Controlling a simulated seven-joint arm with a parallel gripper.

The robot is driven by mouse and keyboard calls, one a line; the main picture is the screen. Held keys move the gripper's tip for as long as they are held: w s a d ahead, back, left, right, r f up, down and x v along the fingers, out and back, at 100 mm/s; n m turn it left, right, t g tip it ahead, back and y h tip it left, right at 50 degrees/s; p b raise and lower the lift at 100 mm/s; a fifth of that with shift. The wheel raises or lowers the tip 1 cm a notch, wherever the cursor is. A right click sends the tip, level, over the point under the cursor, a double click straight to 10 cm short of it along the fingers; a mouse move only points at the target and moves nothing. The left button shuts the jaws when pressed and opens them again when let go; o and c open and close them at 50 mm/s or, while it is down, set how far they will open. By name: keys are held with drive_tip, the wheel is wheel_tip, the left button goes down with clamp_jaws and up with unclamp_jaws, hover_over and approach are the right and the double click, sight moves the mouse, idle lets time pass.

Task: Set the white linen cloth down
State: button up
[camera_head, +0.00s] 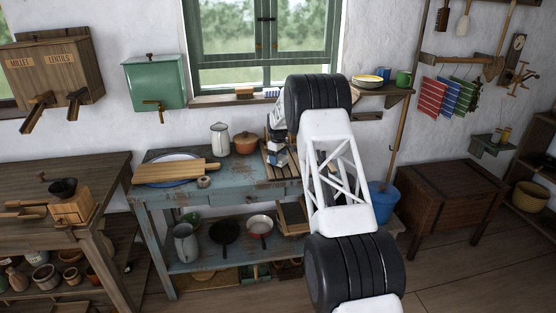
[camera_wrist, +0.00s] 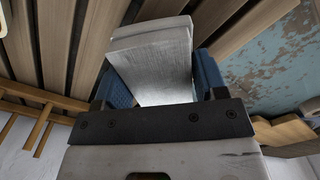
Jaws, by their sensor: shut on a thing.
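Behind the cloth in that view lie the wooden slats (camera_wrist: 65,45) of a rack. In the head view my gripper (camera_head: 278,144) is over the right part of the worn blue table (camera_head: 230,184), at the slatted rack (camera_head: 268,160). My arm hides the rack's right side. Whether the cloth touches the slats I cannot tell.
A white enamel jug (camera_head: 220,140) and an orange-brown pot (camera_head: 245,143) stand just left of the rack. A cutting board (camera_head: 170,171) lies farther left. The windowsill (camera_head: 225,100) and a wall shelf (camera_head: 385,91) with dishes are behind. A blue bucket (camera_head: 384,203) stands right of the table.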

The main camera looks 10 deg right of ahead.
drive_tip(key=shift+f, duration=0.2)
drive_tip(key=shift+f, duration=0.1)
drive_tip(key=o, duration=1.1)
drive_tip(key=shift+o, duration=0.2)
wheel_tip(320, 180, up, 12)
idle(0.5)
drive_tip(key=shift+r, duration=0.2)
